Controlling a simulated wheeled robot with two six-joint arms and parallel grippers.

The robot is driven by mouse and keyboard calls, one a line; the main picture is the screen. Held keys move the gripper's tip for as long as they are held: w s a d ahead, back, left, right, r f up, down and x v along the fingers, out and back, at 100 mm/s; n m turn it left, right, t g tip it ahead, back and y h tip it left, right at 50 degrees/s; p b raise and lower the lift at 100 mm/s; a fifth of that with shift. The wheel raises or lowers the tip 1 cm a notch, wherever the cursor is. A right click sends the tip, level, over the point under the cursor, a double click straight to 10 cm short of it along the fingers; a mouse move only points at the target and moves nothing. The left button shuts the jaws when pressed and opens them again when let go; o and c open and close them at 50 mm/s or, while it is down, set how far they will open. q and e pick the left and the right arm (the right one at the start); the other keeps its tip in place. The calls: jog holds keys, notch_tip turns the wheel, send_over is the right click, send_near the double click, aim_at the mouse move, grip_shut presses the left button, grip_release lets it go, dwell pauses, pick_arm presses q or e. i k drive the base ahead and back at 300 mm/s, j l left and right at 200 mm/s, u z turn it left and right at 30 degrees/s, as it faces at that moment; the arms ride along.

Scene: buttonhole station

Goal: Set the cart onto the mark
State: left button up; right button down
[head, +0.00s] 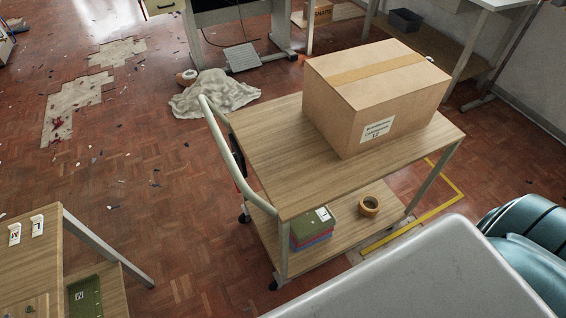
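The cart (265,140) stands in the middle of the head view, with a wooden top, a lower shelf (345,235) and grey legs on castors. Its pale curved push handle (232,150) is at its left end. A large taped cardboard box (375,90) with a white label sits on the top. The mark, a yellow tape outline (430,213) on the floor, shows beyond the cart's right end. One corner of it is clear of the cart; the rest is hidden by the cart or a grey surface in front. Neither of my grippers shows.
The lower shelf holds a tape roll (369,205) and a green-topped stack (313,226). A crumpled cloth (214,94) lies behind the handle. A wooden table (30,262) stands front left. Teal rounded objects (530,228) are at right. Small scraps litter the open floor at left.

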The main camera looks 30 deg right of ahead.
aim_at(298, 171)
jog(key=z, duration=0.5)
jog(key=k+j+z, duration=0.15)
jog(key=z, duration=0.15)
jog(key=j, duration=0.1)
